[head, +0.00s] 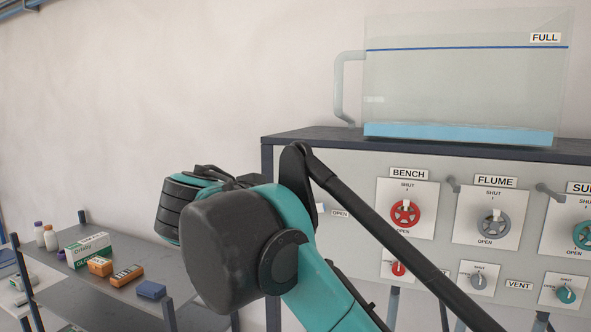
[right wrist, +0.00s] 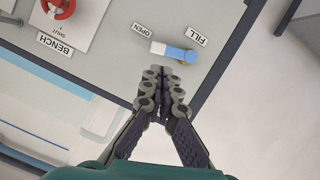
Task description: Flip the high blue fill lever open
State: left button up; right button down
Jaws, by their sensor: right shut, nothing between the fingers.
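The blue fill lever (right wrist: 178,53) is on the grey panel in the right wrist view. Its blue end lies by the FILL label (right wrist: 197,36) and its white end points left, close to the OPEN label (right wrist: 143,29). My right gripper (right wrist: 164,80) is shut and empty, its fingertips just below the lever in that picture; I cannot tell whether they touch it. In the head view my right arm hides the gripper and most of the lever. A small white piece, possibly the lever's tip, shows beside the OPEN label (head: 340,213). My left gripper is not in view.
A red BENCH wheel (head: 405,213) and a grey FLUME wheel (head: 489,225) are right of the lever, with smaller vent knobs below. A clear tank (head: 460,90) stands on top of the board. A shelf (head: 205,287) with boxes and bottles is at left.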

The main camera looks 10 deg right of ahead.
notch_tip(320, 180, up, 5)
jog(key=a+p, duration=0.1)
jog(key=a, duration=0.1)
jog(key=shift+t+h, duration=0.3)
jog(key=p+x, duration=0.1)
jog(key=x, duration=0.9)
jog(key=shift+d+r+p, duration=0.15)
jog(key=shift+d+p, duration=0.05)
jog(key=shift+p, duration=0.15)
jog(key=f, duration=0.1)
jog(key=d+f, duration=0.1)
jog(key=f, duration=0.1)
jog(key=shift+f, duration=0.15)
jog(key=shift+s+f, duration=0.3)
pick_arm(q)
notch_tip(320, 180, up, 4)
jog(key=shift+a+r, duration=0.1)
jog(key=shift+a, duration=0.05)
pick_arm(e)
jog(key=shift+w+f, duration=0.1)
jog(key=shift+w, duration=0.1)
